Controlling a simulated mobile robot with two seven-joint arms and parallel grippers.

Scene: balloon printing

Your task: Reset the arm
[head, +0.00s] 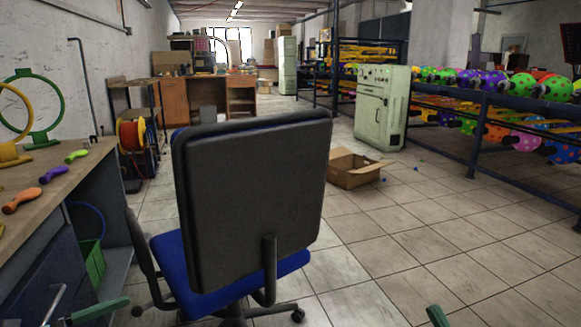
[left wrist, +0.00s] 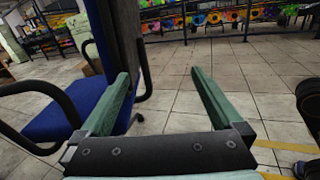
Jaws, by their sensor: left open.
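My left gripper shows in the left wrist view (left wrist: 160,74), its two green fingers wide apart with nothing between them. The left finger overlaps the chair in that view; I cannot tell whether it touches. In the head view, a green finger of my left gripper (head: 100,311) shows at the bottom left, low beside the workbench and left of the chair. A green fingertip, likely of my right gripper (head: 437,316), just shows at the bottom edge, right of the chair. The rest of that gripper is out of frame, so its opening cannot be seen.
An office chair (head: 250,205) with a blue seat stands close in front. A wooden workbench (head: 60,185) is at the left. An open cardboard box (head: 352,171), a pale green cabinet (head: 378,108) and balloon racks (head: 477,130) stand beyond. The tiled floor at right is clear.

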